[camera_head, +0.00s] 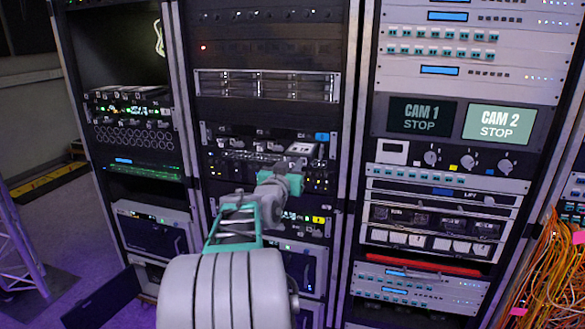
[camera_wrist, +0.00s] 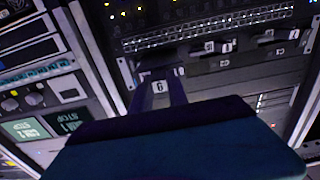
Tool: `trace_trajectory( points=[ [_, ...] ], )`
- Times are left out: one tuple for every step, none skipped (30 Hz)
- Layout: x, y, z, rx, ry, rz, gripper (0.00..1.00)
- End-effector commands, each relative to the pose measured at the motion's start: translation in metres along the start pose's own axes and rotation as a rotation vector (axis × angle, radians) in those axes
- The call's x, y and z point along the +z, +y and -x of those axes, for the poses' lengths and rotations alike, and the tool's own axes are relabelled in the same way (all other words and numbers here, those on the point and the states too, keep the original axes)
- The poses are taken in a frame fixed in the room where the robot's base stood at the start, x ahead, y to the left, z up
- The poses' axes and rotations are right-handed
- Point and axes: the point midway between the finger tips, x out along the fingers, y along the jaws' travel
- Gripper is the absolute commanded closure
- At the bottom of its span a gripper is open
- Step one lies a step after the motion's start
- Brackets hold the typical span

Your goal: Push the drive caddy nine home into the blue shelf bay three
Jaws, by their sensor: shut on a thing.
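The caddy's front is at the rack face. How deep it sits is hidden. In the head view my gripper (camera_head: 294,168) reaches the middle rack, at the right part of the shelf with the blue tag (camera_head: 322,136). My wrist hides much of the bay there, and I cannot read the bay number.
More bays with pale labels (camera_wrist: 227,47) lie beside the caddy in the wrist view. A lower shelf with a yellow tag (camera_head: 319,219) is under my wrist. The right rack holds the CAM screens (camera_head: 499,123). Orange cables (camera_head: 550,265) hang at the far right.

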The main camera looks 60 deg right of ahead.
Motion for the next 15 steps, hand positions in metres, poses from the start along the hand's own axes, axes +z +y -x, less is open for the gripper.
trace_trajectory(
  points=[
    [-0.0006,0.0002,0.0,0.0,0.005,-0.002,1.0],
    [-0.0008,0.0002,0.0,0.0,0.005,-0.002,1.0],
    [-0.0012,0.0002,0.0001,0.0,0.004,-0.002,1.0],
    [-0.0015,0.0002,0.0,0.0,0.004,-0.001,1.0],
    [-0.0018,0.0002,-0.0003,0.0,0.004,-0.001,1.0],
    [-0.0019,0.0002,-0.0009,0.0,0.004,-0.001,1.0],
    [-0.0019,0.0002,-0.0016,0.0,0.004,-0.001,1.0],
    [-0.0019,0.0002,-0.0024,0.001,0.003,-0.001,1.0],
    [-0.002,0.0002,-0.0036,0.001,0.003,-0.001,1.0],
    [-0.0022,0.0001,-0.0045,0.001,0.004,-0.001,1.0],
    [-0.0024,0.0001,-0.0054,0.001,0.004,-0.001,1.0],
    [-0.0026,0.0001,-0.0067,0.001,0.004,-0.002,1.0],
    [-0.0026,0.0001,-0.0076,0.001,0.004,-0.001,1.0],
    [-0.0025,0.0001,-0.0085,0.001,0.004,-0.001,1.0],
    [-0.0022,0.0001,-0.0097,0.001,0.004,-0.001,1.0]
  ],
)
